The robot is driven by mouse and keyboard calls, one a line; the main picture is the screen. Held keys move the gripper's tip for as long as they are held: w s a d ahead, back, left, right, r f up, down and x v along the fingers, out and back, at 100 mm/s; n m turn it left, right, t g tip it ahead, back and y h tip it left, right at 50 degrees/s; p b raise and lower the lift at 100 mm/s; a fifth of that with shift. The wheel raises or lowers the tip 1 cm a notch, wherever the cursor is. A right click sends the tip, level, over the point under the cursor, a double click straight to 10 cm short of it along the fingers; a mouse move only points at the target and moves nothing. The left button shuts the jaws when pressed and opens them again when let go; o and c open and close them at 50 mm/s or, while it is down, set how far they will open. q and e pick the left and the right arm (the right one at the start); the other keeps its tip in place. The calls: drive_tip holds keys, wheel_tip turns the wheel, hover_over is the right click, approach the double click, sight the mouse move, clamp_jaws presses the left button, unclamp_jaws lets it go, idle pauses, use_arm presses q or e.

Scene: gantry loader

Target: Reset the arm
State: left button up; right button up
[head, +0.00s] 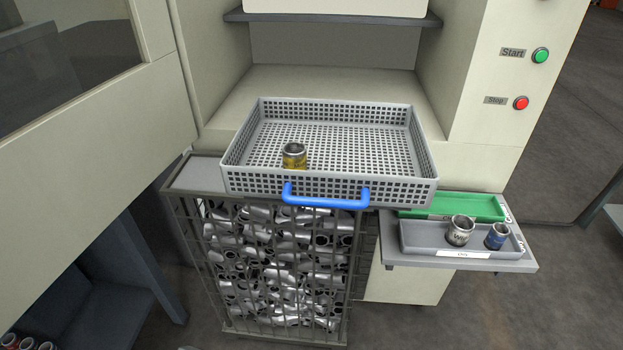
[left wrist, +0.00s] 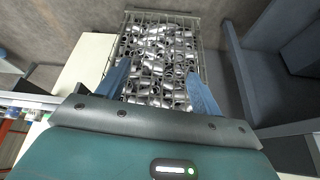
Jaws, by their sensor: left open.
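My left gripper (left wrist: 158,88) shows in the left wrist view with its two blue fingers spread apart and nothing between them. It faces down over a wire cage (left wrist: 202,45) full of grey metal pipe pieces (left wrist: 160,60). In the head view neither of my grippers shows. There the cage (head: 212,270) stands below a grey perforated basket (head: 330,190) with a blue handle (head: 326,199).
A green Start button (head: 540,55) and red Stop button (head: 521,103) are on the machine panel.

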use_arm(q)
drive_tip(key=w+d+f+t+h, duration=0.2)
drive_tip(key=w+d+f+t, duration=0.1)
drive_tip(key=d+f+t, duration=0.2)
drive_tip(key=shift+w+f+m, duration=0.2)
drive_tip(key=shift+f+m, duration=0.1)
drive_tip(key=shift+f, duration=0.05)
